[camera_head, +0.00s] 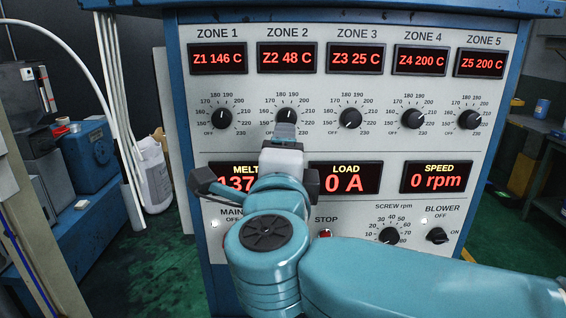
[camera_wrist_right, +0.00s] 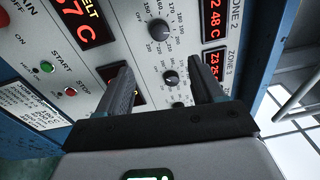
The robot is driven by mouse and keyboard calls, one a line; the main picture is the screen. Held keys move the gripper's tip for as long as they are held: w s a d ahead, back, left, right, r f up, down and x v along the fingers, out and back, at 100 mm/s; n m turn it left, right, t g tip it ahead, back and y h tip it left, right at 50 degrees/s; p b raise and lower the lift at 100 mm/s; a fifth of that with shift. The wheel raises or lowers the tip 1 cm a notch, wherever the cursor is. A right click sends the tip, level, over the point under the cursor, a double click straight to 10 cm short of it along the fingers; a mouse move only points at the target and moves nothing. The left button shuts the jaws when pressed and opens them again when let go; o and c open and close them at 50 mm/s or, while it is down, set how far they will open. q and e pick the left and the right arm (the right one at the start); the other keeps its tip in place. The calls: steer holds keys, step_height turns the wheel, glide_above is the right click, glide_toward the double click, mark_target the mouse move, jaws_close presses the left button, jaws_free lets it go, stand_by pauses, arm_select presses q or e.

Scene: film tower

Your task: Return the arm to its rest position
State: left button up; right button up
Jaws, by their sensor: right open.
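My right arm (camera_head: 270,240) comes in from the right in the head view and reaches up in front of the control panel (camera_head: 300,160). My right gripper (camera_head: 285,130) is just below the ZONE 2 knob (camera_head: 289,116). The right wrist view shows its two fingers apart (camera_wrist_right: 158,62) with nothing held. There the ZONE 2 knob (camera_wrist_right: 158,32) shows beyond the fingertips, in the gap between them. It appears clear of the fingers. My left gripper is in neither view.
Zone displays read 146, 48, 25, 200 and 200 C. The MELT display (camera_head: 230,180) is partly hidden by my gripper. The LOAD display (camera_head: 344,178), red STOP button (camera_head: 325,233) and SCREW knob (camera_head: 389,236) are close to my arm. A blue machine (camera_head: 92,150) stands at left.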

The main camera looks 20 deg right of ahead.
steer(key=shift+s+a, duration=0.1)
steer(key=shift+s, duration=0.2)
